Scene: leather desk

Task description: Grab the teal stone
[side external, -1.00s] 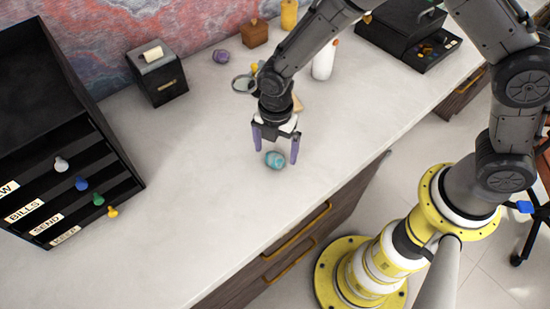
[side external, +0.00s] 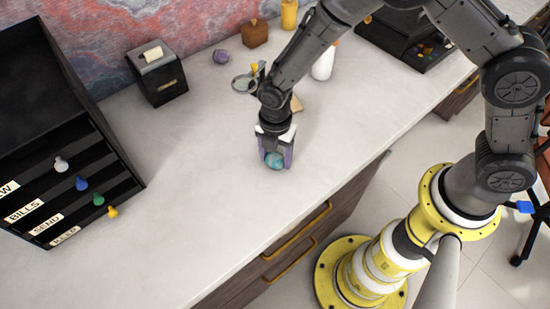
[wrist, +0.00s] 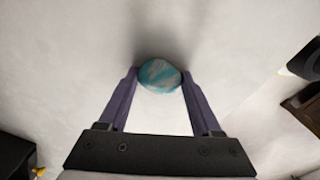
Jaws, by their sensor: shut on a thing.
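The teal stone (side external: 274,160) is a rounded, marbled teal and grey-brown lump low between my fingers near the front edge of the white desk top. My gripper (side external: 275,158) points down with its purple fingers shut on the stone, one on each side. In the wrist view the stone (wrist: 160,76) sits between the fingertips of my gripper (wrist: 159,78). I cannot tell whether the stone still touches the desk.
A black label-marked drawer unit (side external: 50,120) stands at the left. A black box (side external: 158,75), a purple stone (side external: 221,56), a magnifying glass (side external: 245,82) and a white bottle (side external: 324,62) stand behind my gripper. The desk (side external: 200,190) is clear left of my gripper.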

